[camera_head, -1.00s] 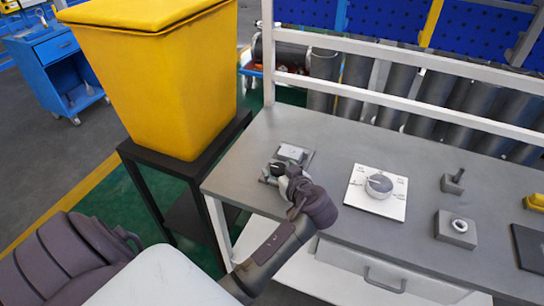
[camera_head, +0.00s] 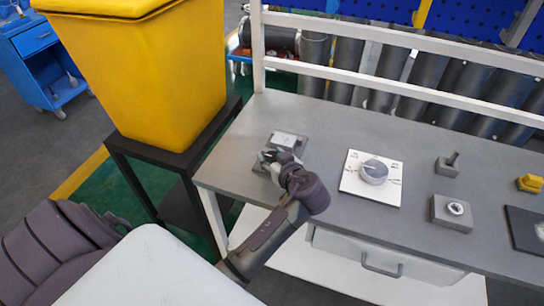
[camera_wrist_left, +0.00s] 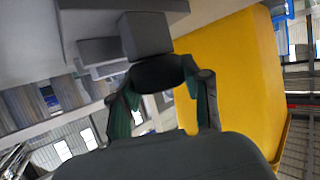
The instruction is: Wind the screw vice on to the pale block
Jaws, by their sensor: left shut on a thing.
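The screw vice (camera_head: 292,147) is a small grey fixture near the left end of the grey bench. The pale block (camera_head: 284,139) sits in it on the far side. My left gripper (camera_head: 270,157) is at the vice's near side, largely hiding the screw end in the head view. In the left wrist view the gripper (camera_wrist_left: 162,92) is shut on a dark round knob (camera_wrist_left: 158,73), one finger at each side. A grey vice jaw (camera_wrist_left: 145,35) is just beyond the knob. My right gripper is not in view.
A white plate with a round dial (camera_head: 373,171) lies right of the vice. Several grey fixtures (camera_head: 452,212) stand farther right. A yellow bin (camera_head: 165,85) on a black stand is left of the bench. A white rail (camera_head: 330,70) runs behind. Bench space around the vice is clear.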

